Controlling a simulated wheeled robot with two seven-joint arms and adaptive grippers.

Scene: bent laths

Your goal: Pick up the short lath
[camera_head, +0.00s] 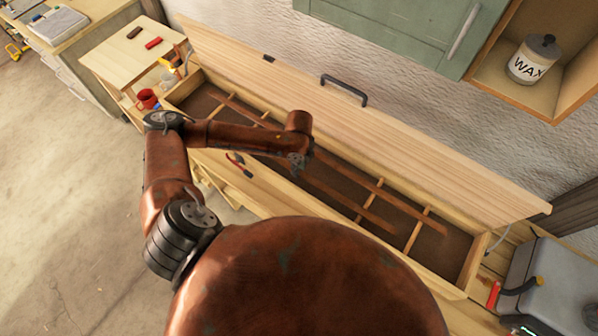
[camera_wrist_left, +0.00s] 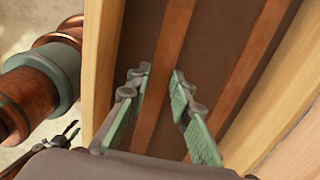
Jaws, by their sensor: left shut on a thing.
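Two brown laths lie lengthwise in the long wooden chest (camera_head: 462,283): a far lath (camera_head: 402,206) and a near lath (camera_head: 345,199). My right gripper is not in view.
The chest's lid (camera_head: 400,150) with a dark handle (camera_head: 344,87) stands open behind. Narrow pale crosspieces (camera_head: 417,232) span the chest. A side table (camera_head: 128,55) stands at the left, a grey machine (camera_head: 560,285) at the right. A wax jar (camera_head: 533,62) sits in a wall shelf.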

